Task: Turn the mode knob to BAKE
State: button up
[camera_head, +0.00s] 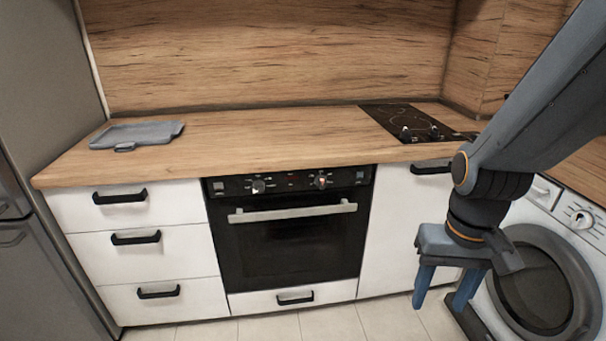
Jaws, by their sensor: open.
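A black built-in oven (292,245) sits under the counter, its door shut behind a silver bar handle (292,213). Its control panel (290,184) carries one knob (258,186) on the left and another knob (321,181) on the right. The labels are too small to read, so I cannot tell which is the mode knob or where either points. My gripper (446,290) hangs to the right of the oven, in front of the white cabinet and the washing machine. Its blue fingers point down, apart and empty, away from the knobs.
A washing machine (545,280) stands at the right, close to my gripper. A grey tray (137,134) lies on the wooden counter (260,138), left. A black hob (412,124) is at the back right. The floor before the oven looks clear.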

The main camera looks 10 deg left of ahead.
aim_at(259, 186)
jog(key=u, duration=2.5)
jog(key=i, duration=0.8)
jog(key=z, duration=1.95)
